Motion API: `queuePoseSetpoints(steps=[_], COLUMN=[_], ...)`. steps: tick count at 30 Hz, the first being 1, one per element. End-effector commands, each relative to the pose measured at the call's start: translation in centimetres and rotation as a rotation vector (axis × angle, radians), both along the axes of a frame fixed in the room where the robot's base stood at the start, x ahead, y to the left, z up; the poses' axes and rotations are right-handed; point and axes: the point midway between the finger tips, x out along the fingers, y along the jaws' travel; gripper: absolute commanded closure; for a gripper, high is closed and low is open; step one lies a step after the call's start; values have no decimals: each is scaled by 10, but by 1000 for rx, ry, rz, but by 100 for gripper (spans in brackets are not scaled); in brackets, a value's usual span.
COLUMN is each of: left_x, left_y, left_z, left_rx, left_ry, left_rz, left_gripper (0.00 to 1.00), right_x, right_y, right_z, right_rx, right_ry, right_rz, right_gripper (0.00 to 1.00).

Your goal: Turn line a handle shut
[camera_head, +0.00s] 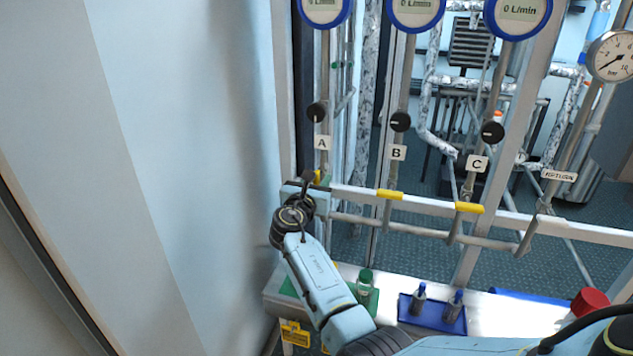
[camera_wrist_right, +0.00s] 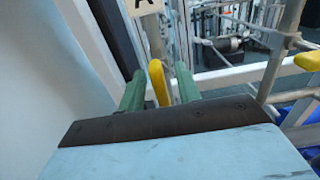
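The yellow line A handle (camera_head: 317,177) is below the A label (camera_head: 322,143) in the head view, mostly hidden by my right gripper (camera_head: 311,184). In the right wrist view the line A handle (camera_wrist_right: 158,84) stands upright between the two green fingers of my right gripper (camera_wrist_right: 160,90). A narrow gap shows on each side of it, so the fingers look open around it, not clamped. The yellow line B handle (camera_head: 390,194) and line C handle (camera_head: 469,208) lie crosswise to their pipes. My left gripper is not in view.
A white rail (camera_head: 430,206) runs behind the handles, with pipes and black knobs (camera_head: 400,121) above. A bench below holds a green-capped bottle (camera_head: 365,282), a blue tray (camera_head: 432,314) with small bottles, and a red object (camera_head: 590,302). A pale wall (camera_head: 190,120) is close on the left.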

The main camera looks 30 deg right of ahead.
Motion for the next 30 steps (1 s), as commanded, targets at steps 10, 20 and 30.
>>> queuePoseSetpoints(steps=[10,20,30], left_x=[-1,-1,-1], left_y=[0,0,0], left_z=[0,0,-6], left_rx=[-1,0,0], left_ry=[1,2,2], left_rz=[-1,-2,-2], left_gripper=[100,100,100], right_x=[0,0,-1], right_y=[0,0,0], right_z=[0,0,-1], right_rx=[0,4,89], right_ry=[0,-5,-106], right_rz=[0,0,1], right_gripper=[89,100,100])
